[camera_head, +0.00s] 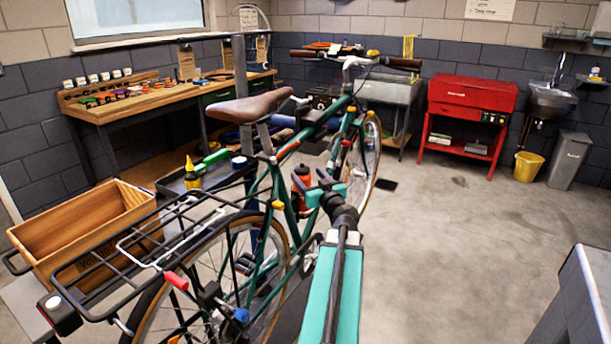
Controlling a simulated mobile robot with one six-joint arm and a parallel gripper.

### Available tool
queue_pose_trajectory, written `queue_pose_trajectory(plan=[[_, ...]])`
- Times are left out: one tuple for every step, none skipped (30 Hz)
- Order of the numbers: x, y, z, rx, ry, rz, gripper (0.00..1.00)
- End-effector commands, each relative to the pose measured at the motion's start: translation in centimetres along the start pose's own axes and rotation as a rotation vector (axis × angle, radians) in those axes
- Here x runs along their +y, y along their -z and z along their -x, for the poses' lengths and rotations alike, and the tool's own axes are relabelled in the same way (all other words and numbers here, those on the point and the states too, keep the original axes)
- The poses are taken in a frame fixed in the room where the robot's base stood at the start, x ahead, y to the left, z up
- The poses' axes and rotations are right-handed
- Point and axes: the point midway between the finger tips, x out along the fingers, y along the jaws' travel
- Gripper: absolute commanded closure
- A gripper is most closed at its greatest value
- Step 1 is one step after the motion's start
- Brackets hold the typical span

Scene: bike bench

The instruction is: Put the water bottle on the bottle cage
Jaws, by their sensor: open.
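An orange bottle (302,184) with a dark cap is upright beside the green bike frame (279,185), behind the seat tube area as I see it. The bottle cage cannot be made out; the bottle, the frame and my arm cover that area. I cannot tell whether the bottle sits in a cage. My gripper (321,189) is at the end of my teal and black arm, just right of the bottle. It is open, with no object visible between its fingers. Whether a finger touches the bottle is unclear.
The bike has a brown saddle (249,107) and a black rear rack (133,246). A wooden crate (82,222) stands left of the rack. A tray with a yellow bottle (192,174) lies behind. A red cabinet (470,95) stands far right. The floor right of the bike is clear.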

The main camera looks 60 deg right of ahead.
Motion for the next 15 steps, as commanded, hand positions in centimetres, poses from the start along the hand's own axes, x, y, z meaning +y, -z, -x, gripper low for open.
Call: queue_pose_trajectory(plan=[[-0.1, -0.1, 0.7, 0.000, -0.001, 0.001, 0.37], [-0.1, 0.0, 0.9, 0.000, 0.000, 0.001, 0.37], [-0.1, 0.0, 1.2, 0.000, -0.001, 0.001, 0.37], [-0.1, 0.0, 1.4, 0.000, -0.001, 0.001, 0.37], [-0.1, 0.0, 1.6, 0.000, -0.001, 0.001, 0.37], [-0.1, 0.0, 1.8, 0.000, -0.001, 0.001, 0.37], [0.0, 0.0, 1.9, 0.000, -0.001, 0.001, 0.37], [0.0, 0.0, 2.0, 0.000, -0.001, 0.001, 0.37], [0.0, 0.0, 2.1, 0.000, -0.001, 0.001, 0.37], [0.0, 0.0, 2.2, 0.000, -0.001, 0.001, 0.37], [0.0, 0.0, 2.2, 0.000, -0.001, 0.001, 0.37], [0.0, 0.0, 2.2, 0.000, -0.001, 0.001, 0.37], [0.0, 0.0, 2.3, 0.000, 0.000, 0.001, 0.37], [0.0, 0.0, 2.3, 0.000, -0.001, 0.001, 0.37], [0.1, 0.0, 2.3, 0.000, -0.001, 0.001, 0.37]])
